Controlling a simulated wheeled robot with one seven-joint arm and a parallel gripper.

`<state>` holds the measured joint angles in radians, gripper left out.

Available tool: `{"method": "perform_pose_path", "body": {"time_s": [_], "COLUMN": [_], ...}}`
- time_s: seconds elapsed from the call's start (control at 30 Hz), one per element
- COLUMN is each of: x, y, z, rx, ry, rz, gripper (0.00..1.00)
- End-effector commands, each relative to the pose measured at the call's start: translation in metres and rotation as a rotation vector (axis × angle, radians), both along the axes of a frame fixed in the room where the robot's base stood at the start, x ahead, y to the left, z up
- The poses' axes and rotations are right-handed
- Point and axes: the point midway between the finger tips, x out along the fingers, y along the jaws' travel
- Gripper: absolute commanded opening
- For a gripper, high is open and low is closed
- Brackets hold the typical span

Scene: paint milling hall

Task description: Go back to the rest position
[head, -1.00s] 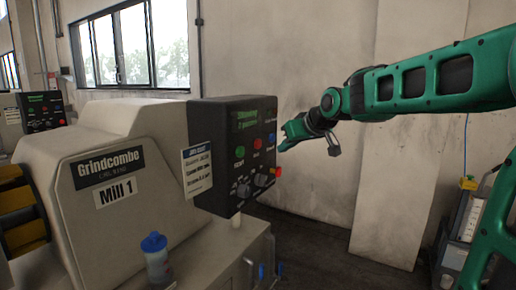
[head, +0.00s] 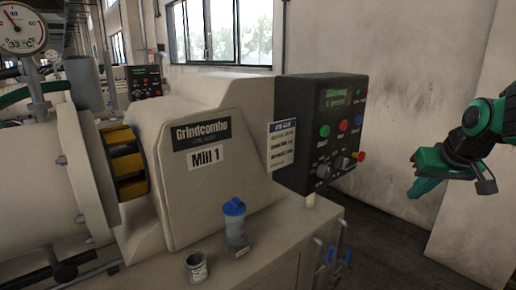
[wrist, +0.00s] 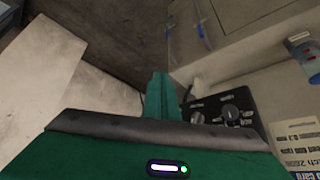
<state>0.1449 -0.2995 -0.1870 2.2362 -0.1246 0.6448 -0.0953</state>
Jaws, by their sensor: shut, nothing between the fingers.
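My gripper (head: 418,180) is at the right of the head view, to the right of the black control panel (head: 290,158) and apart from it. Its green fingers are closed together, with nothing between them. In the wrist view the shut fingers (wrist: 160,97) point up the picture, with part of the control panel (wrist: 238,110) beyond and to the right. The panel has a lit green display, coloured buttons and dark knobs. It stands at the right end of the mill (head: 190,185) labelled Mill 1.
A blue-lidded bottle (head: 236,228) and a small open can (head: 196,267) stand on the mill's ledge. Blue-handled valves (head: 330,255) are on the base's right side. A round gauge (head: 22,28) is at upper left. A pale board (head: 480,225) leans on the wall.

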Motion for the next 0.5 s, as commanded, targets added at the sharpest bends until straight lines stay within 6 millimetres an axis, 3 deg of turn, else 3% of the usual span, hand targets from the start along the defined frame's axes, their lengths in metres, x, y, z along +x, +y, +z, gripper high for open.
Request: {"method": "perform_pose_path", "body": {"time_s": [0.1, 0.3, 0.4, 0.5], "x": [-0.069, -0.179, -0.219, -0.245], "y": [-0.011, -0.014, -0.009, -0.006], "z": [-0.038, -0.088, -0.103, -0.112], "rx": [0.034, 0.099, 0.127, 0.143], "ry": [0.149, 0.382, 0.467, 0.521], "rz": [-0.108, -0.278, -0.341, -0.382], "gripper": [0.0, 0.0, 0.0, 0.0]}}
